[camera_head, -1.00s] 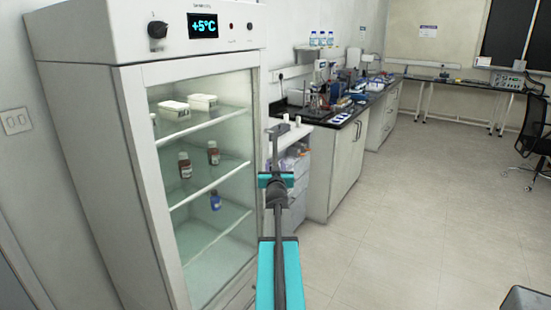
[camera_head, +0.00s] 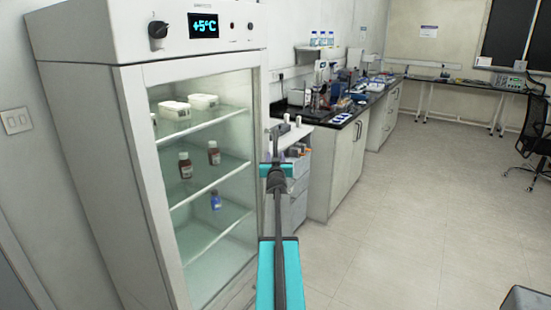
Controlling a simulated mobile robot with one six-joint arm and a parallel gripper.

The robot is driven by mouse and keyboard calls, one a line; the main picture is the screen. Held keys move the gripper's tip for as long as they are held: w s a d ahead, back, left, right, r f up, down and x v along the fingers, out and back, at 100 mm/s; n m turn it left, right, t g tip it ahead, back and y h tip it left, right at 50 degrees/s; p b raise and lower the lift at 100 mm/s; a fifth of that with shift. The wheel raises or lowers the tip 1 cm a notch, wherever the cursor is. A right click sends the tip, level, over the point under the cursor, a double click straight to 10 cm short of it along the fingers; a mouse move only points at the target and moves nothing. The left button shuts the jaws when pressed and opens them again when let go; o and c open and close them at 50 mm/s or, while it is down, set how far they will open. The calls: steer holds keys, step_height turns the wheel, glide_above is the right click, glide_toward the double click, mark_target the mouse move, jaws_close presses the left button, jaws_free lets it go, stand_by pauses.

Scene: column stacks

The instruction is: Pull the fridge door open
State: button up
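The fridge (camera_head: 110,150) stands at the left, white, with a display reading +5°C. Its glass door (camera_head: 215,170) looks closed, and shelves with tubs and bottles show through it. I cannot make out a handle; my arm crosses in front of the door's right edge. My gripper (camera_head: 276,140) is at the far end of my dark and teal arm, near that right edge. It is small and seen from behind. I cannot tell whether its fingers are open or shut, or whether it touches the door.
A black-topped lab bench (camera_head: 345,115) with bottles and instruments runs back along the wall, right of the fridge. A drawer unit (camera_head: 296,185) stands between them. A black chair (camera_head: 535,130) is at the far right. The tiled floor (camera_head: 420,220) in the middle is clear.

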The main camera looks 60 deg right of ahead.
steer(key=shift+w+d, duration=0.15)
steer(key=shift+d, duration=0.05)
jaws_close()
steer(key=shift+s+f+b, duration=0.1)
steer(key=shift+s+b, duration=0.1)
steer(key=shift+b, duration=0.2)
